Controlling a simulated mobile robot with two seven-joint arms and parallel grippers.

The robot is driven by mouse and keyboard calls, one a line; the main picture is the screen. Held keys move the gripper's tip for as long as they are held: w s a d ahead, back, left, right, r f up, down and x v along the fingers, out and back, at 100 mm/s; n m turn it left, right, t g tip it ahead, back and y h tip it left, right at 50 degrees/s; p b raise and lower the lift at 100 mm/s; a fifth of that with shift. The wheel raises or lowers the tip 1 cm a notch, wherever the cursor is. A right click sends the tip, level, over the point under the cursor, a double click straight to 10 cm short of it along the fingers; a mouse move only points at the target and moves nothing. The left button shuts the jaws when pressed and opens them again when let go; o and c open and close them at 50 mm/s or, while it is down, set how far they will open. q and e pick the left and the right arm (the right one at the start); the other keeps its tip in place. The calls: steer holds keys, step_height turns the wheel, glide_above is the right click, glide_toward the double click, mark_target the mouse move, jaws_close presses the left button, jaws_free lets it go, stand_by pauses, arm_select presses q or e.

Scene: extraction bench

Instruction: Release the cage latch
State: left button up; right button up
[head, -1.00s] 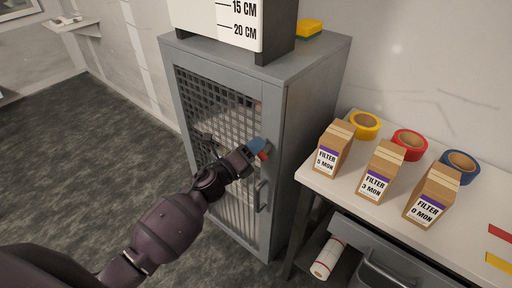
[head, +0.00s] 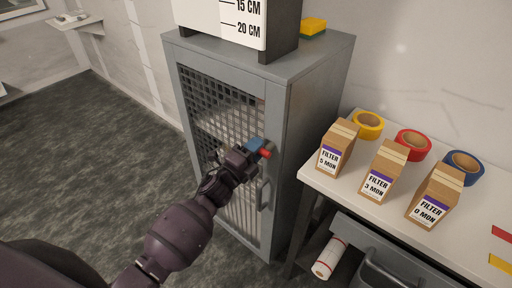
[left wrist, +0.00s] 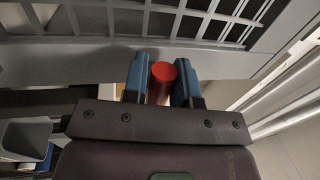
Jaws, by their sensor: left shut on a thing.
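The cage is a grey metal cabinet (head: 310,115) with a mesh door (head: 222,110). Its latch shows as a red knob (head: 266,153) on the door's right frame, above the door handle (head: 263,193). My left gripper (head: 256,146), with blue fingertips, is at the red knob. In the left wrist view the red knob (left wrist: 162,76) stands between the two blue fingers (left wrist: 160,85), which are shut on it. The mesh door looks shut. The rest of the latch is hidden behind the gripper. My right gripper is not in view.
A white table (head: 345,190) stands right of the cabinet, with several filter boxes (head: 382,168) and tape rolls (head: 412,144) on it. A grey drawer (head: 385,250) is below. Open floor (head: 85,165) lies to the left.

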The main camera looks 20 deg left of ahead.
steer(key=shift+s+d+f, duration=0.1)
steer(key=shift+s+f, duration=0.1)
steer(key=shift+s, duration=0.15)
arm_select(q)
steer(key=o, duration=0.7)
steer(key=shift+c, duration=0.2)
steer(key=shift+o, duration=1.1)
steer(key=shift+s+a+f, duration=0.15)
steer(key=shift+s, duration=0.25)
steer(key=shift+b+v, duration=0.35)
steer(key=shift+v, duration=4.6)
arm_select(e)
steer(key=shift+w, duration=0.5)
